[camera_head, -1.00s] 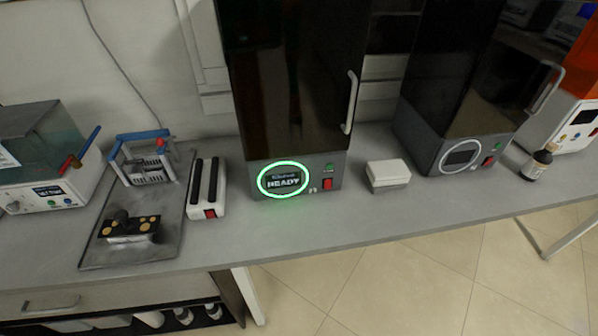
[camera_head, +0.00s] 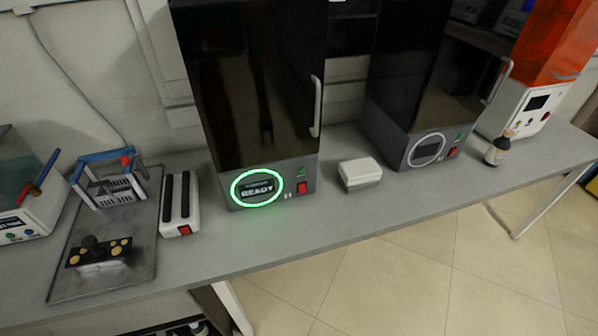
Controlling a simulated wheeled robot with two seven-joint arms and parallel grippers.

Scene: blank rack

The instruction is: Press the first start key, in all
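A tall dark machine (camera_head: 250,90) stands on the bench, with a grey base panel. Its round display (camera_head: 257,188) is ringed in bright green and reads READY. To the right of the display are a small green key (camera_head: 302,171) and a larger red switch (camera_head: 302,188). A second dark machine (camera_head: 405,80) to the right has an unlit round display (camera_head: 426,149), a green key (camera_head: 460,136) and a red switch (camera_head: 453,153). Neither of my grippers shows in the view.
A white box (camera_head: 360,173) sits between the two machines, and a brown bottle (camera_head: 498,148) stands right of the second. At left are a white block with two black bars (camera_head: 180,205), a tray (camera_head: 75,287) and a blue-handled rack (camera_head: 108,180). The bench front (camera_head: 330,228) is clear.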

